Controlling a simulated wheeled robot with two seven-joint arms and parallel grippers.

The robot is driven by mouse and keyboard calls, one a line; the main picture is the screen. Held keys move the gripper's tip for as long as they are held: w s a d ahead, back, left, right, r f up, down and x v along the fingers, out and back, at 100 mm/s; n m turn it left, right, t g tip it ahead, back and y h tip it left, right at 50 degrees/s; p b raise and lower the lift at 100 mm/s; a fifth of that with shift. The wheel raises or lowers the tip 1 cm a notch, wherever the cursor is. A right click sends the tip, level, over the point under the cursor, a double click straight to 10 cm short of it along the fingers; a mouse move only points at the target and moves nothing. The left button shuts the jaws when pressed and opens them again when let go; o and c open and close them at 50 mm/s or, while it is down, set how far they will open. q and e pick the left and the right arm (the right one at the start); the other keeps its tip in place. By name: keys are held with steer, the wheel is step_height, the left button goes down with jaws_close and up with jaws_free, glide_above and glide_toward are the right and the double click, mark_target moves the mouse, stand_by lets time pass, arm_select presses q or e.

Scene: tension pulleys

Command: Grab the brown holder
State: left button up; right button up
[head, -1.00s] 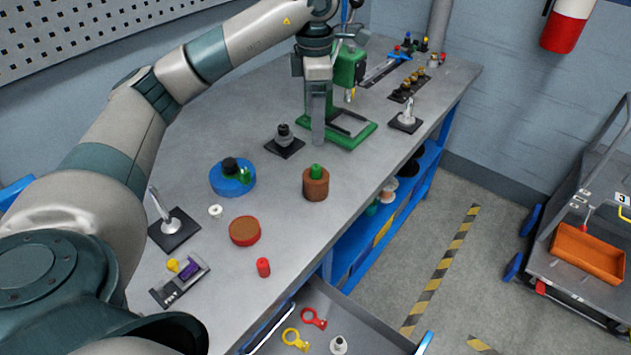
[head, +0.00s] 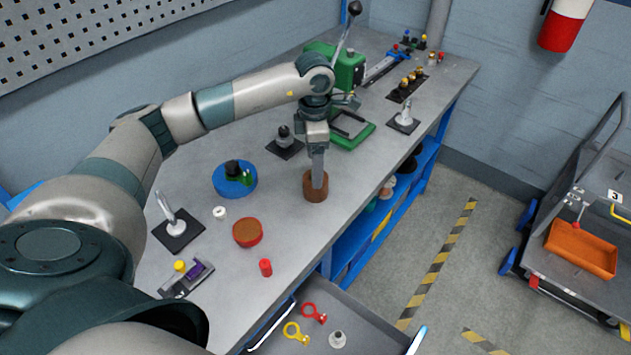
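The brown holder (head: 316,191) is a short brown cylinder standing upright on the grey workbench (head: 225,275), near the middle of the head view. My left gripper (head: 318,178) points straight down over it, with its fingers at the holder's top. The fingers overlap the holder in the picture and hide its top and the green piece that stood in it. I see the fingers edge-on, so I cannot tell whether they are open or shut, or touching the holder. My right gripper is not in view.
A blue round holder (head: 233,181) and a red round holder with a brown top (head: 247,232) stand left of it. A green press (head: 350,70) stands behind. An orange tray (head: 581,249) sits on a cart.

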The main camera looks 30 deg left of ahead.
arm_select(q)
steer(key=shift+f, duration=0.3)
steer(key=shift+f+p, duration=0.55)
steer(key=shift+p, duration=0.2)
step_height(320, 180, down, 3)
steer(key=shift+r+p, duration=0.1)
steer(key=shift+p, duration=0.85)
steer(key=shift+w+f, duration=0.1)
steer(key=shift+f, duration=0.5)
steer(key=c, duration=1.3)
